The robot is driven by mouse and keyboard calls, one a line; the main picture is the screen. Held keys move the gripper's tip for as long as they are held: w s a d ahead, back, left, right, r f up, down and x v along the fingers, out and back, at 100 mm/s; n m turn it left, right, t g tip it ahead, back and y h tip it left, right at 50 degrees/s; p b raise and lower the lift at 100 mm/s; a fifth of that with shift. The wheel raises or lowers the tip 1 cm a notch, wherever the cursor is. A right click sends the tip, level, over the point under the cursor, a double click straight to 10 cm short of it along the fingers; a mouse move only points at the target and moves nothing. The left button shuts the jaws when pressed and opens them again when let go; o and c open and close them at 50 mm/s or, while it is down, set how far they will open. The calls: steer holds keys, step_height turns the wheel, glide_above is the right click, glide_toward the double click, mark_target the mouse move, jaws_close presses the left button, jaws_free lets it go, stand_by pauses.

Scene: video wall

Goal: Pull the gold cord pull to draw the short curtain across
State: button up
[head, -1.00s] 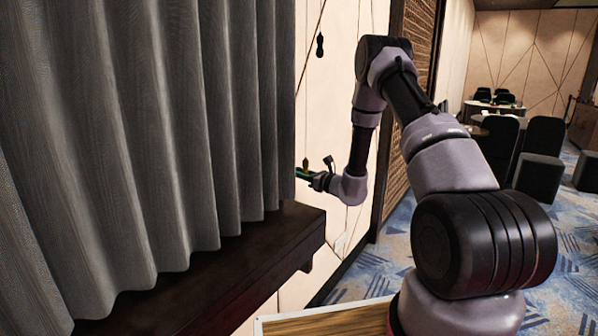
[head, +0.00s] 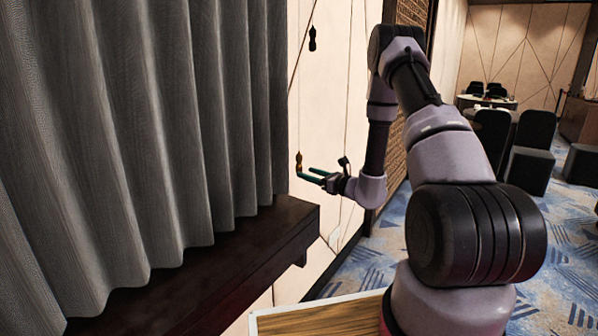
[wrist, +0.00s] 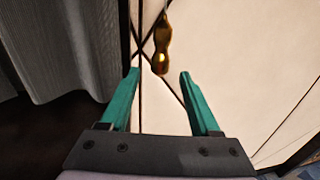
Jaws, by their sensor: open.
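The gold cord pull (head: 299,161) hangs at the right edge of the grey curtain (head: 140,130), in front of the pale wall. My gripper (head: 304,173) is open, its teal fingers pointing left toward the pull. In the wrist view the gold pull (wrist: 162,45) hangs just beyond the fingertips of my gripper (wrist: 160,75), between the lines of the two fingers. Its lower end comes about level with the tips, and nothing is held. The curtain (wrist: 60,50) fills the upper left of the wrist view.
A black cord pull (head: 312,38) hangs higher up, right of the curtain. A dark wooden ledge (head: 235,255) runs below the curtain, under and left of my gripper. A wooden-topped surface (head: 320,318) is at the bottom. Chairs (head: 530,150) stand far off at right.

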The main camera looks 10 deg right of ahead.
steer(key=shift+v, duration=1.35)
steer(key=s+a+r+n+g+y, duration=0.2)
steer(key=s+a+r+n+g, duration=0.4)
steer(key=s+r+n, duration=0.3)
steer(key=s+a+r+n+g+y, duration=0.1)
steer(key=s+a+r+n+g, duration=0.55)
steer(key=r, duration=0.45)
steer(key=s+d+r+n+t+h, duration=0.2)
steer(key=s+d+r+n+h, duration=0.2)
steer(key=s, duration=0.4)
steer(key=s+d+r+n+t+h, duration=0.3)
steer(key=s+d+r+n+h, duration=0.2)
steer(key=s+d+h, duration=0.2)
steer(key=shift+s+d+r+h, duration=0.3)
steer(key=shift+s+d, duration=0.6)
steer(key=shift+s, duration=0.2)
